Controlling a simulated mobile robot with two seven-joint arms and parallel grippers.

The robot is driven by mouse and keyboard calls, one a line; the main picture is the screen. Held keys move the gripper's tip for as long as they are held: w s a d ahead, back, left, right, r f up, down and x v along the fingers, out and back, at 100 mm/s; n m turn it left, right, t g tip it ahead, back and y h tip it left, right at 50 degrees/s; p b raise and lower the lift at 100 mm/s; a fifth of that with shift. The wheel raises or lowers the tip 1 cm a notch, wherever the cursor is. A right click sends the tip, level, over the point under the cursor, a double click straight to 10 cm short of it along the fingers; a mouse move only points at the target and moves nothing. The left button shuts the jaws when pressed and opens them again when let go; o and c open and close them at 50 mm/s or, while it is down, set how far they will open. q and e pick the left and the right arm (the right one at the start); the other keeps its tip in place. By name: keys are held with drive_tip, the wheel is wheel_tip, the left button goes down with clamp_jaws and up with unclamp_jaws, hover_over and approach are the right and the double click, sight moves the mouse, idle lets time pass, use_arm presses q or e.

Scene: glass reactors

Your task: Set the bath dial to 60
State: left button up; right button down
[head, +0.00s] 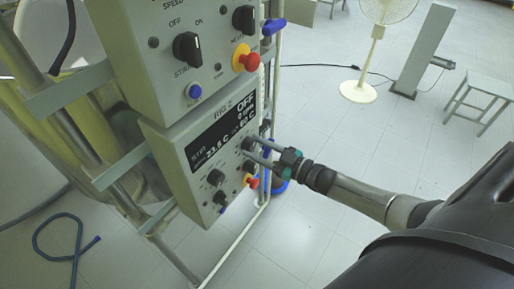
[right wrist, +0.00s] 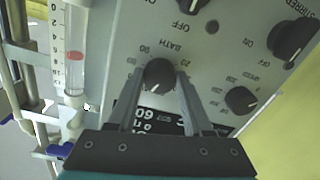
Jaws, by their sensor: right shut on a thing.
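The bath dial (right wrist: 158,74) is a dark round knob under the label BATH in the right wrist view, with numbers around it. Its pale pointer mark faces the lower side of that view. My right gripper (right wrist: 157,80) has one finger on each side of the knob and is shut on it. In the head view my right gripper (head: 254,148) reaches the RIG 2 panel (head: 184,134) from the right and partly hides the dial. The panel's black display (head: 215,138) reads OFF, 0 rpm, 23.6 C and what looks like 60 C. My left gripper is not in view.
Another control box (head: 166,62) with a black knob and a red button (head: 245,58) sits above. Other knobs (right wrist: 241,99) lie close to the gripped dial. Metal frame posts and a yellowish glass vessel (head: 62,125) stand at left.

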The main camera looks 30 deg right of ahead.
drive_tip(key=shift+c, duration=1.6)
unclamp_jaws()
drive_tip(key=v, duration=1.5)
drive_tip(key=shift+s, duration=0.15)
